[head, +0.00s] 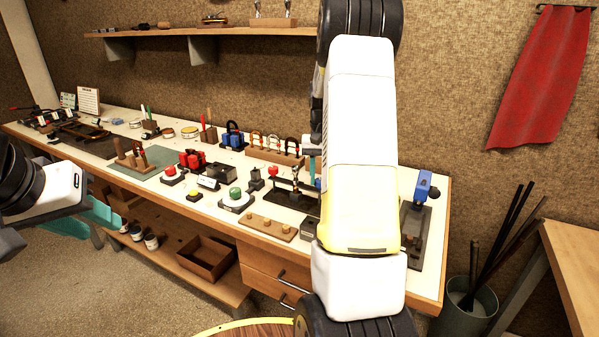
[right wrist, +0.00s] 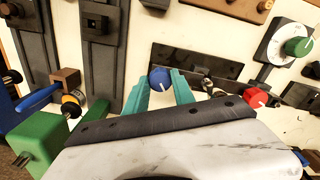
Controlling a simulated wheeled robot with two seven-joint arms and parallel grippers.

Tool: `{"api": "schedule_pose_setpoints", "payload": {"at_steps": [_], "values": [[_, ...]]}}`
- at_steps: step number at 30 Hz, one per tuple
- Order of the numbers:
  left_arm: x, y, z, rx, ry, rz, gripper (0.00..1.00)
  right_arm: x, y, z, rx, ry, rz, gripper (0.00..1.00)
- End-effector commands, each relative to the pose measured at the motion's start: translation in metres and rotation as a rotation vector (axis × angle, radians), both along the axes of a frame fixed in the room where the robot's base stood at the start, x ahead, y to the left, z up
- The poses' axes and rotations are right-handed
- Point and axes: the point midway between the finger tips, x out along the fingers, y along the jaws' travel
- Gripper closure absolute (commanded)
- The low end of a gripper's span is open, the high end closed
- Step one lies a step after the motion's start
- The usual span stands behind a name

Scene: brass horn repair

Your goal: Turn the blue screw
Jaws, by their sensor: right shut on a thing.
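The blue screw (right wrist: 160,79) shows its round blue head in the right wrist view, at the near left part of a black plate (right wrist: 222,66). My right gripper (right wrist: 160,85) has its teal fingers on either side of the head, shut on it. In the head view my right arm covers that part of the bench, so the screw and this gripper are mostly hidden. My left gripper (head: 102,214) is at the left, low in front of the bench and away from the screw. Its teal fingers are partly seen, and their gap is unclear.
A red knob (right wrist: 255,98) sits close to the right of my right gripper, and a green dial (right wrist: 297,46) lies farther right. A green block (right wrist: 52,146) is at the lower left. The workbench (head: 432,270) is crowded with locks, knobs and small fixtures.

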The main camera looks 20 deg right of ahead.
Motion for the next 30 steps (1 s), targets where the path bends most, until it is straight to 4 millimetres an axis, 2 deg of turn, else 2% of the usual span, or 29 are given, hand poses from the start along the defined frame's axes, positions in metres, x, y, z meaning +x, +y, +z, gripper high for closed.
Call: {"api": "schedule_pose_setpoints", "payload": {"at_steps": [30], "values": [[0.0000, 0.0000, 0.0000, 0.000, 0.000, 0.000, 0.64, 0.0028, 0.0004, 0.0016, -0.001, -0.007, -0.959, 1.00]]}}
